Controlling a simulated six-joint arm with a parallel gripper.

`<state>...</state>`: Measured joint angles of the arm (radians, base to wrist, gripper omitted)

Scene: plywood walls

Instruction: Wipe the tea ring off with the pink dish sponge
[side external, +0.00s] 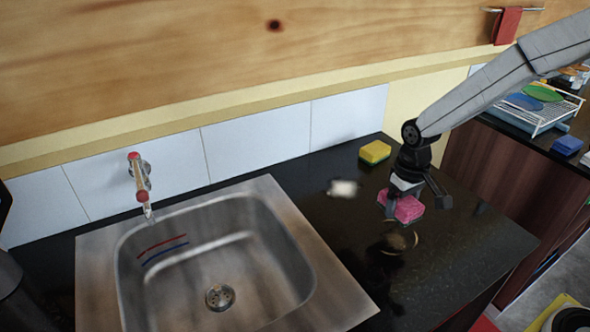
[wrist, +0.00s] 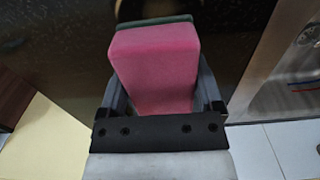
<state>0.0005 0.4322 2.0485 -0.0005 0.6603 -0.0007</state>
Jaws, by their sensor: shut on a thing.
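The pink dish sponge (side external: 404,207) is held between the fingers of my gripper (side external: 413,204), which points down over the dark counter at the right of the sink. The wrist view shows the sponge (wrist: 155,70) filling the space between the two fingers of my gripper (wrist: 160,85), with a dark green layer at its far edge. A tan tea ring (side external: 404,240) shows on the counter just below the sponge in the side view. The sponge seems to be above the counter; its exact height is hard to tell.
A yellow sponge with a green layer (side external: 375,152) lies behind my gripper near the wall. A small white blurred patch (side external: 342,188) lies left of it. The steel sink (side external: 345,285) with a tap (side external: 140,180) is at the left. A dish rack (side external: 540,110) stands far right.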

